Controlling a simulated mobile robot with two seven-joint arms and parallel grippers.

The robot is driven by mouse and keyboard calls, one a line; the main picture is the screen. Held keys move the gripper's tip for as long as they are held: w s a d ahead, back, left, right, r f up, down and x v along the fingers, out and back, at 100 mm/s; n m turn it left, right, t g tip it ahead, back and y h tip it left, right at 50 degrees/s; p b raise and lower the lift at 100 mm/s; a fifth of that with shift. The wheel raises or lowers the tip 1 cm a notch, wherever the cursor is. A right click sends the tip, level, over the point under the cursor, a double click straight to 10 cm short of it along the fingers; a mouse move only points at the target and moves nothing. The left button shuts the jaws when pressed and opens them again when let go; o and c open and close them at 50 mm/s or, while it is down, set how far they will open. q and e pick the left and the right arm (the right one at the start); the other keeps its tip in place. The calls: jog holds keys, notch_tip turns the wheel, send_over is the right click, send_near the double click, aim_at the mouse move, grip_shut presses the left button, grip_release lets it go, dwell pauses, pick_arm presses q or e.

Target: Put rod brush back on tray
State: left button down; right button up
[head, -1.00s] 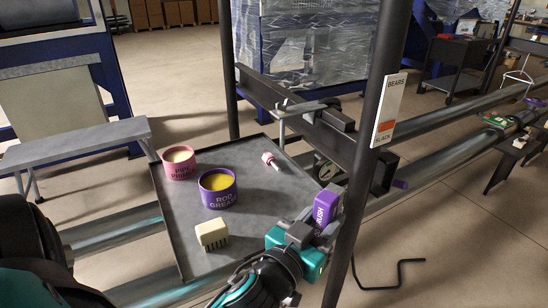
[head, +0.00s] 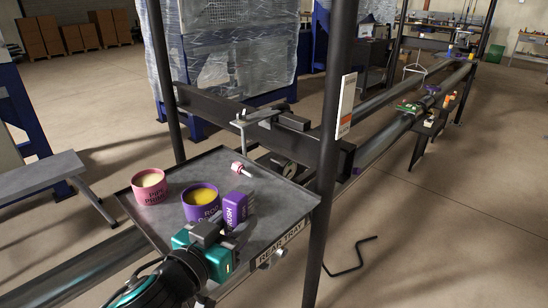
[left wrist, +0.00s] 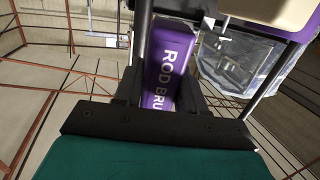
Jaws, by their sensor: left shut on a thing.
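The purple rod brush (head: 235,208) is in my left gripper (head: 226,232), over the front part of the grey tray (head: 276,207) in the head view. It stands beside the purple rod grease can (head: 201,206); whether it touches the tray is hidden. In the left wrist view the brush's purple face (left wrist: 165,68), with its lettering, sits between the two dark fingers (left wrist: 163,92), which are shut on it. The tray's front edge carries a "REAR TRAY" label. My right gripper is in neither view.
A pink pipe primer can (head: 149,188) stands at the tray's left, and a small pink-and-white item (head: 241,170) lies near its back. A dark post (head: 328,150) rises at the tray's right. The tray's right part is bare.

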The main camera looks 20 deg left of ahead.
aim_at(223, 207)
pick_arm(q)
jog(key=shift+a+r+m+g+h, duration=0.3)
jog(key=shift+a+r+m+h, duration=0.15)
jog(key=shift+r+m+h, duration=0.2)
jog(key=r+m+g+h, duration=0.1)
jog(key=a+m+g+h, duration=0.1)
jog(key=shift+r+h, duration=0.35)
jog(key=shift+r, duration=0.05)
jog(key=shift+s+a+r+m+g+h, duration=0.15)
jog(key=shift+r+m+g+h, duration=0.65)
jog(key=shift+m+g+h, duration=0.4)
